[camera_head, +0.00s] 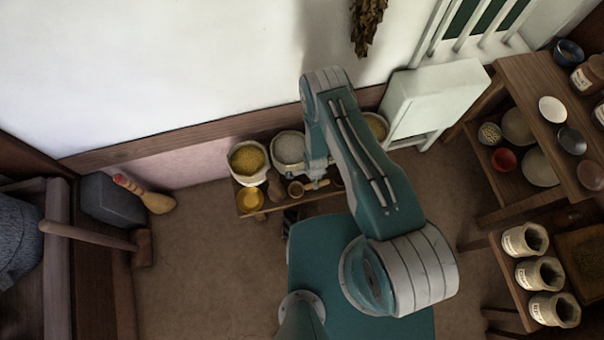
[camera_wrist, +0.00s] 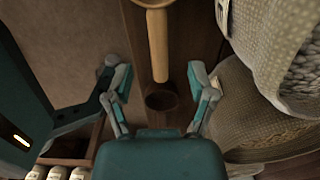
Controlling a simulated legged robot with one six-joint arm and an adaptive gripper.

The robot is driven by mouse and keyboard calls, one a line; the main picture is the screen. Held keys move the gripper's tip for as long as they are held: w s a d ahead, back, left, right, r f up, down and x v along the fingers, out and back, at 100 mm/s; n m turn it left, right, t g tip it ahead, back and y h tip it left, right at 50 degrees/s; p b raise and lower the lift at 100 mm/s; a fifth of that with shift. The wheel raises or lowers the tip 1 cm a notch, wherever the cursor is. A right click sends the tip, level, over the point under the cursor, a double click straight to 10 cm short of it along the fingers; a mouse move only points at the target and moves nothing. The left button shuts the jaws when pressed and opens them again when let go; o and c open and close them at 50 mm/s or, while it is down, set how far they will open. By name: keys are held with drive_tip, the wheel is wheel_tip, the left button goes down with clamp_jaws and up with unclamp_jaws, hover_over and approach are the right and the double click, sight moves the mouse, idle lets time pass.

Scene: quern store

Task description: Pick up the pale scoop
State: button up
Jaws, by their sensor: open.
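The pale scoop lies on the wooden bench. In the head view its round bowl (camera_head: 296,188) is left of my arm and its handle runs right, partly behind the arm. In the wrist view the straight handle (camera_wrist: 158,45) runs down from the top edge, where the bowl is mostly cut off. My gripper (camera_wrist: 158,76) is open and empty, with one finger on each side of the line of the handle, around its near end. The gap in height cannot be told.
A dark round cup (camera_wrist: 160,97) stands just past the handle's end. Woven sacks (camera_wrist: 270,105) stand close to the right finger. In the head view, sacks of yellow grain (camera_head: 248,160) and white meal (camera_head: 289,148) line the wall behind the bench. A yellow bowl (camera_head: 250,198) is at the left.

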sight(309, 187)
drive_tip(key=shift+f, duration=0.7)
drive_tip(key=shift+d+f, duration=0.25)
drive_tip(key=shift+f, duration=0.2)
wheel_tip(309, 187, down, 4)
drive_tip(key=shift+f, duration=0.1)
drive_tip(key=shift+a+f, duration=0.15)
drive_tip(key=shift+f, duration=0.25)
clamp_jaws()
